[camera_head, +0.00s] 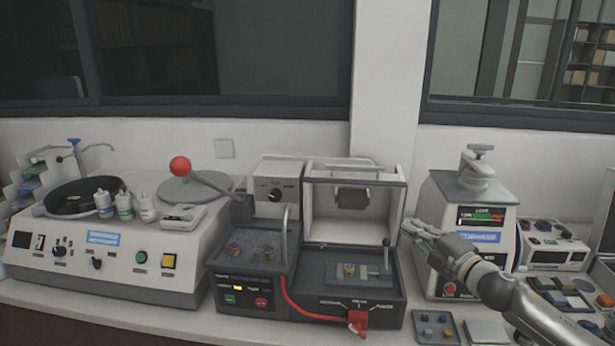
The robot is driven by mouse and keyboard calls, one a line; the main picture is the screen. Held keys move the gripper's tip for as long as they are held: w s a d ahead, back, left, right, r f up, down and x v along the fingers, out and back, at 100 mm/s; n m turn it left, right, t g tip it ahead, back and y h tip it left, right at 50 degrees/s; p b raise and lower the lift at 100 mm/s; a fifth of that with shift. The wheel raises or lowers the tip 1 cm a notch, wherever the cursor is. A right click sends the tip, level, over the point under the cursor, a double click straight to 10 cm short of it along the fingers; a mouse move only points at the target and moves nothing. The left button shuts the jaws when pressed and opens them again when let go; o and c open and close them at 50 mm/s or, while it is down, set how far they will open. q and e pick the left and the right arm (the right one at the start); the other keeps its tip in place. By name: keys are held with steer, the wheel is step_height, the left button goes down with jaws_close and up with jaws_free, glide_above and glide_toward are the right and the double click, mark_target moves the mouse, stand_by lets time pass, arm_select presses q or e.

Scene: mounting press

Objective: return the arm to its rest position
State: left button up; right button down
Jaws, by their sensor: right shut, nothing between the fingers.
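My right gripper (413,231) is shut and empty. Its arm comes in from the lower right, and the fingers point left, just right of the open chamber of the mounting press (352,262). In the picture the fingertips overlap the press's right edge; I cannot tell whether they touch it. The chamber's front is open, and a small brass-coloured piece (349,270) sits on its dark platform. My left gripper is not in view.
A white device with a top knob (465,202) stands behind my right arm. A small dark tray (436,328) lies at the front edge. A red hose (312,312) runs along the press's front. A polishing machine (110,262) fills the left.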

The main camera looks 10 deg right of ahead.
steer(key=s+a+f+m+g+h, duration=0.2)
steer(key=s+a+f+m, duration=0.3)
steer(key=f, duration=0.3)
steer(key=s+a+f+m+g+h, duration=0.1)
steer(key=s+a+f+m+h, duration=0.2)
steer(key=s+a+f+m, duration=0.45)
steer(key=s+a+f+m+g, duration=0.2)
steer(key=s+f+m+g, duration=0.3)
steer(key=s, duration=1)
steer(key=s+a+f+m+g, duration=0.15)
steer(key=s+f+g, duration=0.45)
steer(key=s, duration=0.9)
step_height(320, 180, down, 29)
steer(key=g+b, duration=0.1)
steer(key=b, duration=0.1)
steer(key=s+d+f, duration=0.1)
steer(key=s+f, duration=0.7)
steer(key=s+d+f+g, duration=0.1)
steer(key=s+d+f, duration=0.1)
steer(key=s+f, duration=0.6)
steer(key=shift+s+d+g+b, duration=0.3)
steer(key=shift+s+b, duration=0.1)
steer(key=shift+s, duration=0.25)
